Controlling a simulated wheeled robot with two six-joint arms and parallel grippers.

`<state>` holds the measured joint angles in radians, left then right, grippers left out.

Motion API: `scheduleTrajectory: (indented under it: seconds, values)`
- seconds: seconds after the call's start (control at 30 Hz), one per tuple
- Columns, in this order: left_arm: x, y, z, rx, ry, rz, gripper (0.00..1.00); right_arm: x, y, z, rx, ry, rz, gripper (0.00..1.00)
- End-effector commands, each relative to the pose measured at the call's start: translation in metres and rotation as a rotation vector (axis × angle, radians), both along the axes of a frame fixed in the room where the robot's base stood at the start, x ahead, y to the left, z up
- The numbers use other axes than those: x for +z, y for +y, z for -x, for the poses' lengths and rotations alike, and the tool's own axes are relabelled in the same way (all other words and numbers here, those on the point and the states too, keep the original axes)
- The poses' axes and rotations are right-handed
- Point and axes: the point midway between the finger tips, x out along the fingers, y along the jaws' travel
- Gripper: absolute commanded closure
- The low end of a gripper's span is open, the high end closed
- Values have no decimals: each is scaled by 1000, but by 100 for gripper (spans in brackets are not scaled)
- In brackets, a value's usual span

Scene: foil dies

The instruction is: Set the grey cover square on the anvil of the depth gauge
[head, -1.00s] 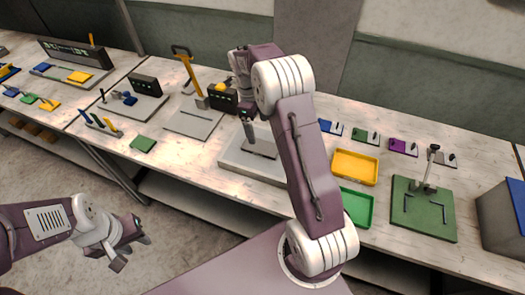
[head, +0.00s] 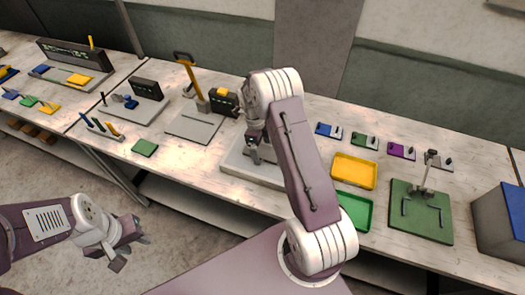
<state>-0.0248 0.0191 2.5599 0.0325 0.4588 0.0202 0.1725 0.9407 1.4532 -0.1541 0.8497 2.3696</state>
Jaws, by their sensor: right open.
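My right gripper (head: 258,154) points down over the pale grey platform (head: 236,169) in the middle of the bench. It is open. A dark flat plate (head: 270,154) lies on that platform at the gripper; it is largely hidden by my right arm, and I cannot tell if it is the grey cover. A small grey piece (head: 446,163) ends the row at the right. I cannot tell for certain which station is the depth gauge; one candidate is the green base (head: 421,227) with a grey post. My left gripper (head: 132,249) is open and empty, low in front of the bench.
A yellow tray (head: 354,172) and a green tray (head: 357,210) stand right of my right arm. Blue (head: 328,130), green (head: 364,140) and purple (head: 401,150) pieces line up behind. A plate with a yellow lever (head: 191,76) and a dark display unit (head: 145,88) stand left.

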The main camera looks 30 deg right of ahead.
Motion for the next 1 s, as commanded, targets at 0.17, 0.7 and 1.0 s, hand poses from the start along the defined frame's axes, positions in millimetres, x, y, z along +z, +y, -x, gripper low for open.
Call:
scheduleTrajectory:
  seconds: [0.17,0.7,1.0]
  values:
    - [-1,0,0,0,0,0,64,0,0,0,0,0,0,30]
    - [-5,0,0,0,0,0,64,9,0,-1,-1,-4,0,86]
    - [-23,0,0,0,0,0,64,54,-5,27,-3,-1,0,86]
